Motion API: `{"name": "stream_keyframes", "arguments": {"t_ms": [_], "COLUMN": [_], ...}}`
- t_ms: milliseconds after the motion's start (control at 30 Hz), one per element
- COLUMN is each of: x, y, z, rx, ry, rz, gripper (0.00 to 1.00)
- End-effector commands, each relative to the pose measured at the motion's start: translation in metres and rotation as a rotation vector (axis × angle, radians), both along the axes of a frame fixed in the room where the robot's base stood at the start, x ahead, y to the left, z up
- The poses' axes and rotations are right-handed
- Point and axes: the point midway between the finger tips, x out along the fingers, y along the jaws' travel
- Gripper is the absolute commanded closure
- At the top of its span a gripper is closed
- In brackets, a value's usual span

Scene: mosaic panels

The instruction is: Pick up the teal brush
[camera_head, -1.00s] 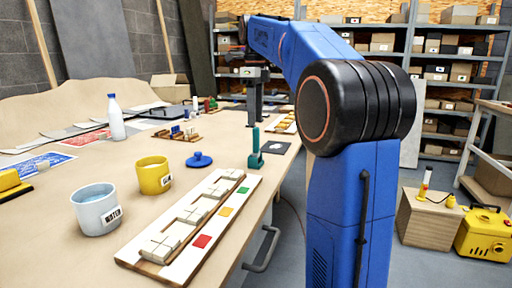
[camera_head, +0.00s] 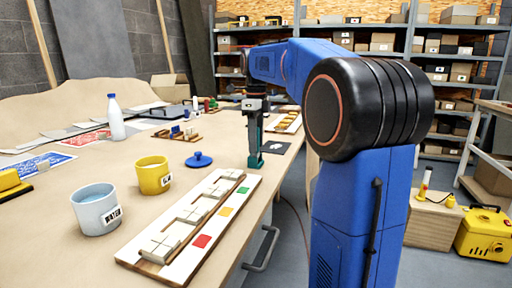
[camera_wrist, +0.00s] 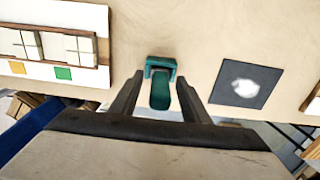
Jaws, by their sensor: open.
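The teal brush (camera_head: 256,161) stands upright on the table near its right edge, beyond the mosaic panel. In the wrist view the teal brush (camera_wrist: 160,88) lies between my two fingers, its handle toward the camera. My gripper (camera_head: 254,141) points down over it, and its fingers are on either side of the handle. In the wrist view my gripper (camera_wrist: 158,94) is open, with a gap visible on both sides of the handle. The brush's handle is partly hidden by the fingers in the head view.
The mosaic panel (camera_head: 129,253) with pale tiles lies in front of the brush. A dark square with a white patch (camera_wrist: 246,84) lies right beside it. A blue lid (camera_head: 198,161), yellow cup (camera_head: 153,176) and white water cup (camera_head: 96,210) stand to the left.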

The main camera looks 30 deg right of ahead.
Motion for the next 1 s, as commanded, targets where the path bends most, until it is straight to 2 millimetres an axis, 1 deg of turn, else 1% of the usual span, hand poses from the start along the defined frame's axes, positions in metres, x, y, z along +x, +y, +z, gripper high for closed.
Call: {"name": "stream_keyframes", "arguments": {"t_ms": [100,133,300,567,667,767,1000], "x": [0.000,0.000,0.000,0.000,0.001,0.001,0.001], "y": [0.000,0.000,0.000,0.000,0.000,0.000,0.000], "z": [0.000,0.000,0.000,0.001,0.005,0.016,0.059], "rx": [0.000,0.000,0.000,0.000,0.000,-0.001,0.000], "ry": [0.000,0.000,0.000,0.000,-0.001,-0.002,-0.003], "rz": [0.000,0.000,0.000,0.000,0.000,0.000,0.000], "gripper": [0.58,0.60,1.00,1.00,1.00,1.00,1.00]}}
